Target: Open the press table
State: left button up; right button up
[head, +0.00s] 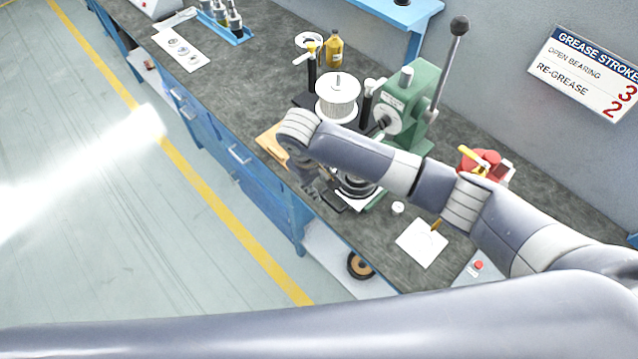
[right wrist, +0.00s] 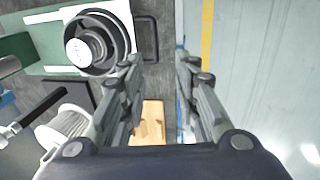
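The green arbor press (head: 412,100) stands on the bench, with its long lever (head: 445,65) raised. At its base, a black round part (right wrist: 95,42) sits on a white plate (right wrist: 128,22); my right arm partly covers this in the head view. A dark loop handle (right wrist: 155,40) sticks out from the plate's side toward the bench's front edge. My right gripper (right wrist: 160,62) is open and empty. Its fingertips point toward the handle, with the left one close to it in the picture; I cannot tell if they touch. My left gripper is not in view.
A white spool-like cylinder (head: 338,98) and a wooden piece (head: 272,138) are near the gripper. A yellow bottle (head: 334,50) stands behind. A red object (head: 478,160) and a white sheet (head: 421,243) lie to the right. The floor in front of the bench is clear.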

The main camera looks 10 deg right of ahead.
dwell(0.4)
notch_tip(320, 180, up, 12)
jog(key=s+a, duration=0.1)
jog(key=shift+s+a, duration=0.2)
jog(key=shift+a, duration=0.2)
jog(key=shift+s+f, duration=0.1)
jog(key=shift+f, duration=0.1)
